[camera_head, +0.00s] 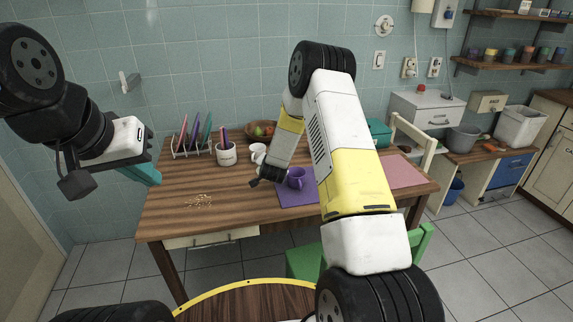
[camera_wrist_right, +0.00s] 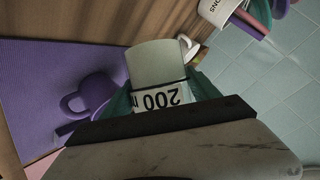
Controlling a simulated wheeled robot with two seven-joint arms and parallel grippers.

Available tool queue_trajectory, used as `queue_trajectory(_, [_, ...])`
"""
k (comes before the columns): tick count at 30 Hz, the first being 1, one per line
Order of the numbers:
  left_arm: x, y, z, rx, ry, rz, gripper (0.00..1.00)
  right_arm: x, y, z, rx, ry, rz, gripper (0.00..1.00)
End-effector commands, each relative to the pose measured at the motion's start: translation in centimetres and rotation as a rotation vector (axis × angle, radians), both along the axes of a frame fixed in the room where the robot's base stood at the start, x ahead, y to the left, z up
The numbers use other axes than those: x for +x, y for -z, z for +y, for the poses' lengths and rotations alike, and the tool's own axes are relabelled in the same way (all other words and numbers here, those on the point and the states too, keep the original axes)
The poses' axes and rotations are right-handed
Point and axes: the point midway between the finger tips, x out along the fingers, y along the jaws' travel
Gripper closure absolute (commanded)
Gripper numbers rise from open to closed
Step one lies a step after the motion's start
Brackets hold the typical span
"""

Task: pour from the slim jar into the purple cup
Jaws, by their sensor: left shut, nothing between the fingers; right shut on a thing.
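The purple cup (camera_head: 297,178) stands on a purple mat (camera_head: 288,197) on the wooden table; in the right wrist view it shows left of the jar (camera_wrist_right: 95,92). The slim jar (camera_wrist_right: 155,62) is pale, with a white band reading 200. My right gripper (camera_wrist_right: 160,98) is shut on it, teal fingers on both sides. In the head view my right gripper (camera_head: 268,174) is small and dark, just left of the cup; the jar cannot be made out there. I cannot tell the jar's tilt or contents. My left gripper (camera_head: 146,174) is shut and empty, left of the table.
Small beige bits (camera_head: 200,201) lie on the table's left part. Behind are a plate rack (camera_head: 190,150), a white pen holder (camera_head: 226,154), a white mug (camera_head: 258,152) and a fruit bowl (camera_head: 261,130). A pink mat (camera_head: 402,172) lies at the right. The table's front left is otherwise clear.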

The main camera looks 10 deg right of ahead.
Motion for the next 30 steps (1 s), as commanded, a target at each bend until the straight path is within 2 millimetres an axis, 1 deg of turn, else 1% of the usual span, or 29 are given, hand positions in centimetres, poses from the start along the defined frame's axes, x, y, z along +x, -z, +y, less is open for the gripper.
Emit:
queue_trajectory(3, [0.0, 0.0, 0.0, 0.0, 0.0, 0.0, 1.0, 0.1, -0.4, -0.1, 0.012, 0.001, -0.004, 1.0])
queue_trajectory(30, [0.0, 0.0, 0.0, 0.0, 0.0, 0.0, 1.0, 0.1, 0.7, -0.1, 0.1, -0.001, -0.006, 1.0])
